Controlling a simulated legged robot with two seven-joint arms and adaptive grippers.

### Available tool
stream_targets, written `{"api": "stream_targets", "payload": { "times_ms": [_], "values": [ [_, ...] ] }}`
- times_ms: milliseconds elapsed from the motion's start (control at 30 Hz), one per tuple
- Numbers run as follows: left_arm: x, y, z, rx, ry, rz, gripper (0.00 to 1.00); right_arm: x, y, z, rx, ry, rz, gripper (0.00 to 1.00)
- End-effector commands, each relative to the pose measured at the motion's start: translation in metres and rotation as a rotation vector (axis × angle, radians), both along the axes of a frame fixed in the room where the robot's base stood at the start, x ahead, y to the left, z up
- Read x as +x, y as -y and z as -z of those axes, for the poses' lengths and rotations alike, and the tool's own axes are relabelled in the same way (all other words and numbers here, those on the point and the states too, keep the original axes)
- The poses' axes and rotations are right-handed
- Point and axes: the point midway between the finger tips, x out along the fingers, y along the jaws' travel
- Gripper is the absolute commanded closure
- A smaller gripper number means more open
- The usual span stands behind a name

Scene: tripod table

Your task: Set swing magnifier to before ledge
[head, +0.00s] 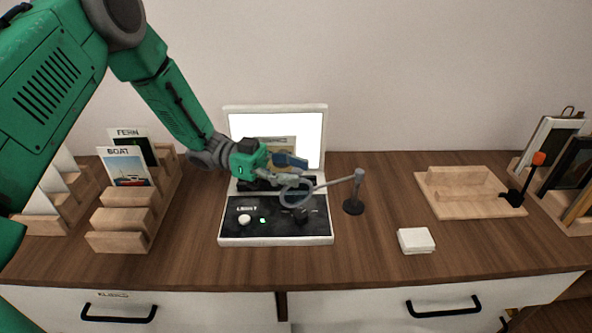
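The swing magnifier stands right of the light box (231,230), its dark round base and grey post (355,190) upright on the table. Its thin arm reaches left to a ring-shaped lens (297,192), which appears over the light box's control panel, in front of the ledge (312,184) below the lit screen (308,135). My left gripper (291,174) is at the lens, its fingers just behind and above the ring. Whether they touch it or are closed is unclear. A picture card (281,145) stands at the screen, partly hidden by the gripper. My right gripper is out of view.
Wooden card racks (127,219) with cards stand at the left. A white block (416,240) lies right of the magnifier. A wooden tray (465,208) with a black, orange-topped item (525,182) and framed pictures (556,140) are at the right.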

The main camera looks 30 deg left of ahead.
Motion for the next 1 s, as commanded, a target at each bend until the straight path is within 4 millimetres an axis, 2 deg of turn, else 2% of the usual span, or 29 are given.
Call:
{"api": "stream_targets", "payload": {
  "times_ms": [133, 233, 500, 600, 767, 967, 1000],
  "values": [
    [0.001, -0.001, 0.000, 0.000, 0.001, -0.001, 0.63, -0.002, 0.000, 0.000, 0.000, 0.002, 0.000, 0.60],
    [0.000, -0.010, 0.000, 0.000, 0.002, -0.001, 0.63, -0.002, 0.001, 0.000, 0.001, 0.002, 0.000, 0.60],
    [-0.006, -0.057, 0.002, -0.002, 0.001, -0.003, 0.63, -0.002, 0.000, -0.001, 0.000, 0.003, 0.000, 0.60],
    [-0.007, -0.070, 0.002, -0.002, 0.001, -0.003, 0.63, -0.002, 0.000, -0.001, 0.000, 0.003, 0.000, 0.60],
    [-0.008, -0.079, 0.002, -0.003, -0.001, -0.001, 0.63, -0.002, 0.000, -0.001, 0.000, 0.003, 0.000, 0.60],
    [-0.008, -0.078, 0.002, -0.002, 0.000, 0.000, 0.63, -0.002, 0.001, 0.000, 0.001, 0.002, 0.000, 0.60],
    [-0.008, -0.077, 0.001, -0.001, 0.000, 0.000, 0.67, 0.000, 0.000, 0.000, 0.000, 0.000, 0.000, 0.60]
  ]
}}
